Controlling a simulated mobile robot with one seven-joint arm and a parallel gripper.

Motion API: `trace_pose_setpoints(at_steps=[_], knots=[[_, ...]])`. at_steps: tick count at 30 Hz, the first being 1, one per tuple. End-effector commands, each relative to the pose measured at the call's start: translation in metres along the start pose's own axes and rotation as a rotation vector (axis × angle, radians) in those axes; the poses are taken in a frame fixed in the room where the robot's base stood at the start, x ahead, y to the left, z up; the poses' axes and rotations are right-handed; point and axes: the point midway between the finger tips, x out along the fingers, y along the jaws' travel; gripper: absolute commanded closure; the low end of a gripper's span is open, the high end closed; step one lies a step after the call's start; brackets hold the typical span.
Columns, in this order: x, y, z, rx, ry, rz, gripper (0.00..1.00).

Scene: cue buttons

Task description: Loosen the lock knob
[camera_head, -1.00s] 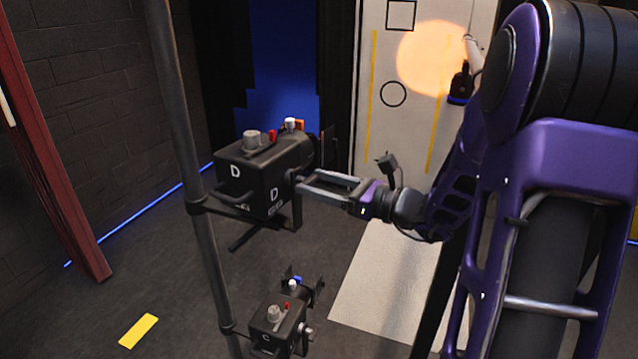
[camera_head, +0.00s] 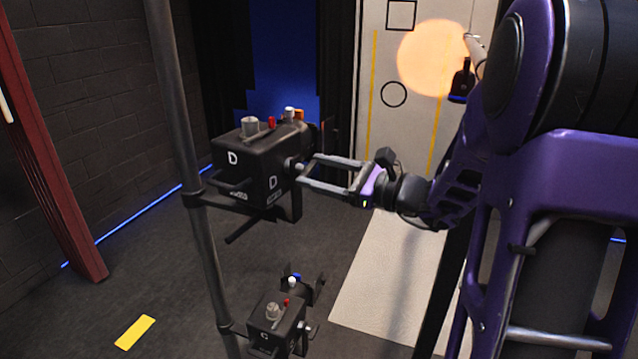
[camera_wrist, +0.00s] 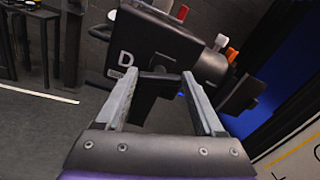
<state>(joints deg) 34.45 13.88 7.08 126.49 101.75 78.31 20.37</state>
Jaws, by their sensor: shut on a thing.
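A black stage lamp marked D (camera_head: 245,170) hangs on the upright pole (camera_head: 188,150). The round lock knob (camera_head: 291,164) is on its right side, at the top of a bracket arm. My gripper (camera_head: 304,173) reaches in from the right, its two long grey fingers shut on the knob at their tips. In the wrist view the fingertips (camera_wrist: 160,77) close around the dark knob against the lamp's body (camera_wrist: 160,45); much of the knob is hidden there.
A second lamp marked C (camera_head: 270,325) is lower on the same pole. Another dark lamp (camera_head: 462,82) hangs at the back right. A red post (camera_head: 55,170) stands at left. Open floor lies around the pole.

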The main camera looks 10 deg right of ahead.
Motion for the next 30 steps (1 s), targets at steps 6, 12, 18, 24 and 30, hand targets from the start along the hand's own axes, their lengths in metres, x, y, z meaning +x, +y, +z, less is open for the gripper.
trace_pose_setpoints(at_steps=[6,12,18,24,30], knots=[[0.0002,0.0034,-0.0058,-0.21,-0.002,0.001,0.86],[0.0002,0.0037,-0.0041,-0.4,-0.001,0.001,0.86],[0.0003,0.0035,-0.0024,-0.587,0.0,0.001,0.86],[0.0001,0.0036,-0.0014,-0.775,0.0,0.001,0.86],[0.0,0.0041,-0.0019,-0.964,0.0,0.001,0.86]])
